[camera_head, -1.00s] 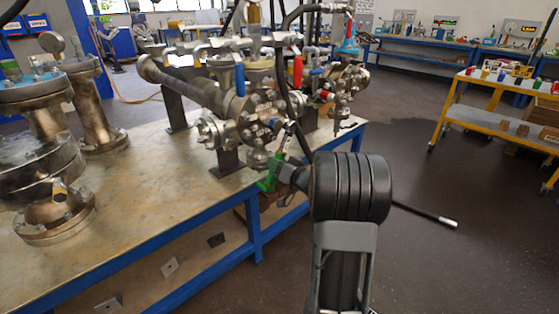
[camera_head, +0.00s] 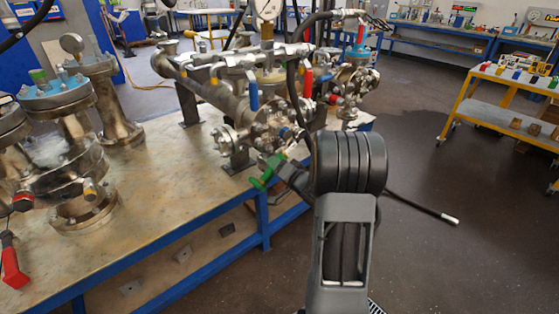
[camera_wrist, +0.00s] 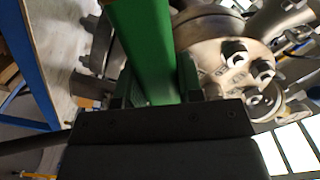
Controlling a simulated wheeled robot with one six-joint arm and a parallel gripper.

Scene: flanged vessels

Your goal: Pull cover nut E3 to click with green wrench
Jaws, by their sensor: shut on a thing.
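The green wrench (camera_head: 264,178) is in my gripper (camera_head: 280,168), at the near side of a metal valve assembly (camera_head: 265,128) on the bench. In the wrist view the green handle (camera_wrist: 143,45) runs up between the two dark fingers of my gripper (camera_wrist: 155,88), which are shut on it. A round bolted cover (camera_wrist: 215,38) with several nuts (camera_wrist: 236,52) lies just right of the handle. No E3 label is readable, so I cannot tell which nut it is. The wrench's working end is out of the wrist view, and I cannot tell whether it touches a nut.
The metal bench (camera_head: 150,215) has a blue frame. A large flanged vessel (camera_head: 70,150) stands at left, with a red-handled tool (camera_head: 12,265) near the front edge. A yellow cart (camera_head: 480,115) is at right. The floor (camera_head: 440,260) between is mostly clear.

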